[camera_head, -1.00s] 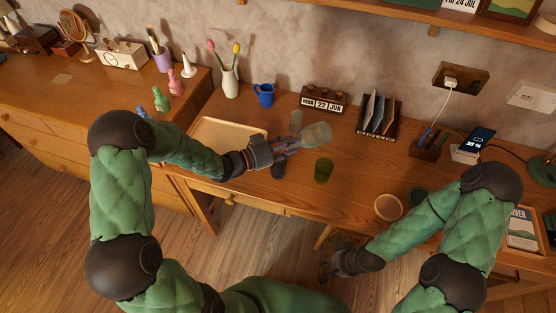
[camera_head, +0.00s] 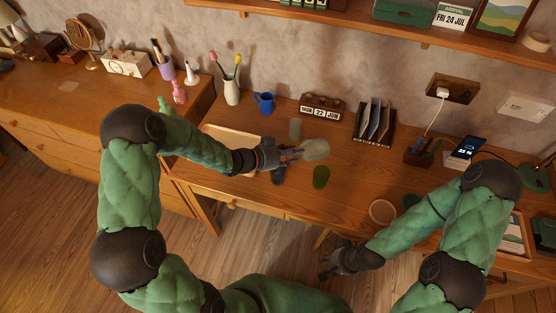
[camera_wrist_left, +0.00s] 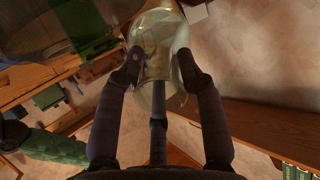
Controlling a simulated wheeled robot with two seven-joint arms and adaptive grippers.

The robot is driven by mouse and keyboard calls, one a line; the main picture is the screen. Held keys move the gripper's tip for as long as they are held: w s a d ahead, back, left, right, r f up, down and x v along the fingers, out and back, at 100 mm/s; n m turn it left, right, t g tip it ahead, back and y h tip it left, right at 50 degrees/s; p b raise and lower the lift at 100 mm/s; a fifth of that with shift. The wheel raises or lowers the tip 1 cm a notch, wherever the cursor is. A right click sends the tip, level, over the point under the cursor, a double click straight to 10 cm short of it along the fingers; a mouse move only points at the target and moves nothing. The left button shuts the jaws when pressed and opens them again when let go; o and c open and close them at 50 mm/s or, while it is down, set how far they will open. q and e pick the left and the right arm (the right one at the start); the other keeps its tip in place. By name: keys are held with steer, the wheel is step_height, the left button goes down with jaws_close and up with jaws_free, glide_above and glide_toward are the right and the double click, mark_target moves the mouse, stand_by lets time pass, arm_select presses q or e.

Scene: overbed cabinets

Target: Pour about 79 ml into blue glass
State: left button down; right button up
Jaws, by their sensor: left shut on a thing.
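My left gripper (camera_head: 288,155) is shut on a clear glass vessel (camera_head: 317,149), held tilted over the desk. The vessel also shows between the fingers in the left wrist view (camera_wrist_left: 158,45); its liquid level cannot be made out. A green glass (camera_head: 321,177) stands upright on the desk just below the vessel in the picture. A greyish clear glass (camera_head: 295,129) stands behind the gripper. A dark bluish shape (camera_head: 278,174) is partly hidden under the gripper; I cannot tell whether it is the blue glass. My right gripper (camera_head: 326,268) hangs low before the desk; its jaws are unclear.
A blue jug (camera_head: 264,103), a tulip vase (camera_head: 231,92), a calendar block (camera_head: 321,107) and a file rack (camera_head: 374,125) line the back. A tray (camera_head: 232,136) lies left, partly behind my arm. A round coaster (camera_head: 382,212) lies right. Desk between the green glass and coaster is clear.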

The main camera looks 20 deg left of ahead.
arm_select(q)
steer(key=shift+w+r+g+y+p, duration=0.1)
steer(key=shift+r+g+y+p, duration=0.25)
steer(key=shift+p, duration=0.65)
steer(key=shift+f, duration=0.3)
steer(key=shift+r+g+y+p, duration=0.25)
steer(key=shift+r+y+p, duration=0.1)
steer(key=shift+p, duration=0.55)
steer(key=shift+f, duration=0.15)
arm_select(e)
step_height(320, 180, up, 5)
steer(key=shift+r, duration=0.1)
steer(key=shift+r, duration=0.1)
